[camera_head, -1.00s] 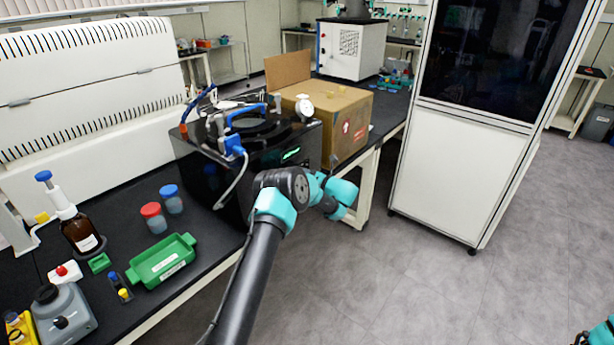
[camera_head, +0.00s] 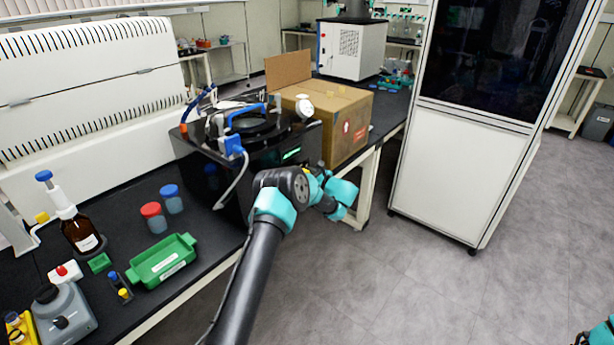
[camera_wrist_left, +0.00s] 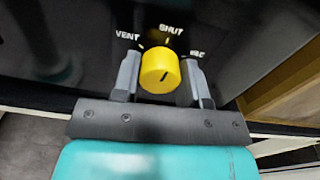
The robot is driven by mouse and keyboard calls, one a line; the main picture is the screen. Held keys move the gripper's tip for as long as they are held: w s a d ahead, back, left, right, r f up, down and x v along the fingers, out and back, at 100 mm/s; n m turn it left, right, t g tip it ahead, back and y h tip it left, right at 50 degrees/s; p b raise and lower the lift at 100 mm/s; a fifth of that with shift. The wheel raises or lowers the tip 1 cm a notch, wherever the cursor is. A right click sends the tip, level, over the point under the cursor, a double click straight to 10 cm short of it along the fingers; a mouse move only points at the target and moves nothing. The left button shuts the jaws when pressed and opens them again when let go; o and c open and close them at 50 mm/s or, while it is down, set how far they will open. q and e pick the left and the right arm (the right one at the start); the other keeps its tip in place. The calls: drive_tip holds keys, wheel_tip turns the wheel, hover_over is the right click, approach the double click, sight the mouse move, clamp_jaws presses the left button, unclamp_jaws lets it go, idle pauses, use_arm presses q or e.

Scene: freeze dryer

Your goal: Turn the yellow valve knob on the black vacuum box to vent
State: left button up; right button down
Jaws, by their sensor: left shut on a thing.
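The black vacuum box (camera_head: 235,182) stands on the dark bench in the head view. In the left wrist view, the yellow valve knob (camera_wrist_left: 158,68) is on its dark face (camera_wrist_left: 75,60). The labels VENT, SHUT and VAC run from left to right above the knob. A short dark mark on the knob slants from lower left to upper right. My left gripper (camera_wrist_left: 162,80) is shut on the knob, one grey finger on each side. In the head view my left wrist largely hides the knob and fingers.
A cardboard box (camera_head: 345,115) stands just right of the vacuum box. A green tray (camera_head: 162,262), capped jars (camera_head: 153,218) and a brown bottle (camera_head: 82,235) stand on the bench at left. A white cabinet (camera_head: 460,170) stands at right, with open floor before it.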

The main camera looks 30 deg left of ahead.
use_arm(q)
drive_tip(key=n, duration=0.6)
drive_tip(key=shift+n, duration=0.3)
drive_tip(key=n, duration=0.6)
drive_tip(key=shift+n, duration=0.3)
drive_tip(key=o, duration=0.9)
drive_tip(key=s+d, duration=0.1)
drive_tip(key=d, duration=0.4)
drive_tip(key=s+d, duration=0.1)
drive_tip(key=d, duration=1.1)
drive_tip(key=shift+s+d, duration=0.15)
drive_tip(key=shift+s, duration=0.25)
